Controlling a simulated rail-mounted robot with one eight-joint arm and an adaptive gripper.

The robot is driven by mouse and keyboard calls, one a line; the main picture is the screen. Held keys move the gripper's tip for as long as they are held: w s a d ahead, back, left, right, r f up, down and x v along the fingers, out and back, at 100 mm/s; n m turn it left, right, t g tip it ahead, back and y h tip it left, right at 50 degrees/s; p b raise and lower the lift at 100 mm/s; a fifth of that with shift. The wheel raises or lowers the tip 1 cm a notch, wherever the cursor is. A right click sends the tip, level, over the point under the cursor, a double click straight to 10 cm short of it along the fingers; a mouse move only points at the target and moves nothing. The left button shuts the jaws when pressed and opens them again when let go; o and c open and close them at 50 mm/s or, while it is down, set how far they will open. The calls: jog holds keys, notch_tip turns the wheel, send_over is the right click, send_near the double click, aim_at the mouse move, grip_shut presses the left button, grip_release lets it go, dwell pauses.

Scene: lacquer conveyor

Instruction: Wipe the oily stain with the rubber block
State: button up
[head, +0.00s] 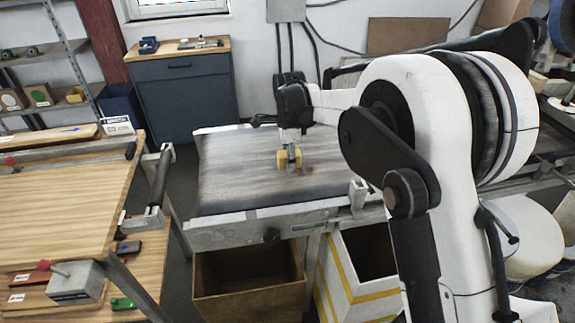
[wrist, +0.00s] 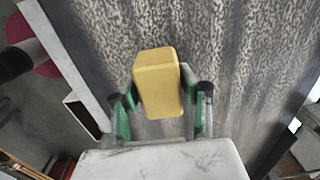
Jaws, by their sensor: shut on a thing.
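My gripper (head: 289,156) points down over the grey conveyor belt (head: 228,168) and is shut on a yellow rubber block (head: 283,161). In the wrist view the block (wrist: 158,78) sits between the green-padded fingers of my gripper (wrist: 161,98), its long side jutting out ahead of them. A faint reddish-brown stain (head: 305,171) shows on the belt just to the right of and below the block in the head view. The block is at or close to the belt surface; I cannot tell whether it touches. No stain is clear in the wrist view.
A wooden-topped table (head: 60,205) with metal clamps stands to the left. A blue-grey cabinet (head: 185,100) is behind. A wooden crate (head: 248,295) and a white bin with yellow stripes (head: 340,285) stand below the belt's front rail (head: 240,233). The belt's left part is clear.

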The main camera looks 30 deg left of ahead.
jog(key=shift+d+r, duration=0.15)
jog(key=shift+r, duration=0.65)
jog(key=shift+r+p, duration=0.95)
jog(key=shift+r, duration=1.05)
